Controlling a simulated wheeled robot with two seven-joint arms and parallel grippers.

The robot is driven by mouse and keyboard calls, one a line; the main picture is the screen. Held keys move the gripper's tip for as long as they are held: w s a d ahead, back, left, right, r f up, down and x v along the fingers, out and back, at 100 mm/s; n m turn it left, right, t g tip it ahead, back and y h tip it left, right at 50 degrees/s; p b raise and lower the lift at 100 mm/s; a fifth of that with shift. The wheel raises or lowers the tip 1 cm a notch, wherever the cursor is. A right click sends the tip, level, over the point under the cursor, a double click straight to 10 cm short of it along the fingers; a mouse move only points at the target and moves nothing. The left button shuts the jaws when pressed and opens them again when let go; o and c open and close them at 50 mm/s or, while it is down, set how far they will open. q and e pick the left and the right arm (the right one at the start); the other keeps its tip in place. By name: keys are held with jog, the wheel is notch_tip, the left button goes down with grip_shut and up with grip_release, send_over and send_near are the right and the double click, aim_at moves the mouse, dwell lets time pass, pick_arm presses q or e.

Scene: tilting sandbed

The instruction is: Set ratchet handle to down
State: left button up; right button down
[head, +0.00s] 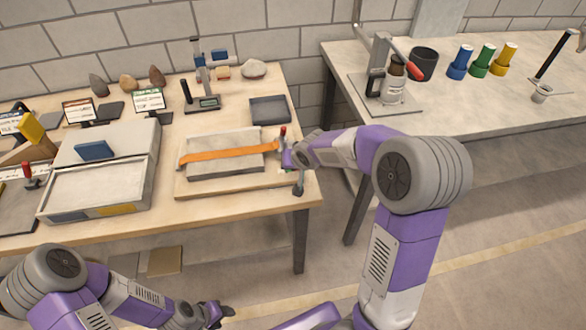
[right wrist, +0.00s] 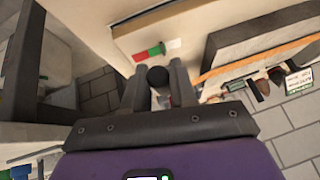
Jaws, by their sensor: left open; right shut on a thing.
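A grey block (head: 225,166) lies on a wooden board (head: 240,188) on the left table, with an orange strap (head: 215,154) across it. My right gripper (head: 286,158) is at the strap's right end, beside a small red-topped part (head: 283,132). In the right wrist view my right gripper (right wrist: 157,88) has its two fingers around the black knob of the ratchet handle (right wrist: 157,76), and the strap (right wrist: 235,66) runs off to the right. The handle's shaft and pivot are mostly hidden. My left gripper (head: 224,313) is open and empty, low in front of the table.
A red, green and white strip (right wrist: 157,50) shows near the knob in the right wrist view. A shallow grey tray (head: 95,192) stands left of the board, and a dark tray (head: 269,110) behind it. The right table (head: 450,108) holds cups and a bottle. A gap separates the tables.

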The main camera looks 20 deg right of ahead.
jog(key=shift+s+a+f, duration=0.1)
jog(key=shift+f, duration=0.15)
jog(key=c, duration=1)
grip_release()
jog(key=shift+r, duration=0.1)
jog(key=p+v, duration=0.1)
jog(key=v, duration=0.6)
jog(key=shift+r, duration=0.15)
jog(key=shift+s, duration=0.1)
